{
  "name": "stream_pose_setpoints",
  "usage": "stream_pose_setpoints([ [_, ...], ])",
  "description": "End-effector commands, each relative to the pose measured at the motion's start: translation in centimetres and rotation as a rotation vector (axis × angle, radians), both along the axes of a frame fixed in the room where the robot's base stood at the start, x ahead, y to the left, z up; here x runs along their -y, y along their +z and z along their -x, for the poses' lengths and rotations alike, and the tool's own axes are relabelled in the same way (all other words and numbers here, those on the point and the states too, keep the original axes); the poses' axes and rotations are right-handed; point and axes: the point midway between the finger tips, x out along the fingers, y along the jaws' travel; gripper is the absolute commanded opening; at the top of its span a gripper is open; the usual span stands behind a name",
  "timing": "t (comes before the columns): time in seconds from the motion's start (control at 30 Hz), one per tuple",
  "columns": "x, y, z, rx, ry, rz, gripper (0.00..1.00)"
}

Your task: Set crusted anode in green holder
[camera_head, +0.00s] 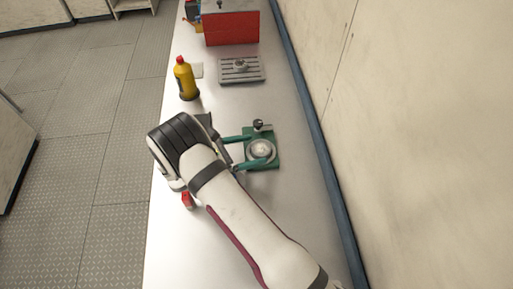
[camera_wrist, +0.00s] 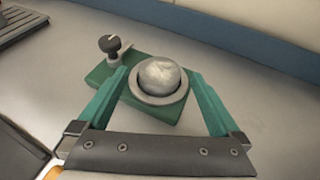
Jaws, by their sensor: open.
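The crusted anode (camera_wrist: 160,74), a rounded grey-white lump, sits in the round grey cup of the green holder (camera_wrist: 150,110). In the head view the anode (camera_head: 261,149) shows pale in the cup, and the green holder (camera_head: 270,133) lies flat on the bench with a black knob at its far end. My gripper (camera_wrist: 158,76) is open, its two teal fingers reaching to either side of the cup and anode. In the head view my gripper (camera_head: 257,147) comes in from the left. Whether the fingers touch the cup cannot be told.
A yellow bottle (camera_head: 186,82) with a red cap stands near the bench's left edge. A grey slotted plate (camera_head: 241,71) and a red box (camera_head: 232,28) are farther back. A small red item (camera_head: 187,200) is partly behind my arm. A wall runs along the right.

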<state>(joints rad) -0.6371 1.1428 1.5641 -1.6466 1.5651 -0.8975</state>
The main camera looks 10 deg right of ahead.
Motion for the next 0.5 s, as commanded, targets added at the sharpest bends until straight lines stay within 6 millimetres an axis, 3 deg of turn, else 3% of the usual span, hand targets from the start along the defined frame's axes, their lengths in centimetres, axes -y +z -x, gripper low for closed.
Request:
stream_pose_setpoints([
  [0.1, -3.2, 1.4, 1.2, 0.003, 0.005, -0.003, 1.00],
  [0.23, -6.0, 2.6, 2.4, 0.002, 0.004, -0.002, 1.00],
  [0.5, -8.2, 3.7, 3.4, -0.001, 0.000, 0.000, 1.00],
])
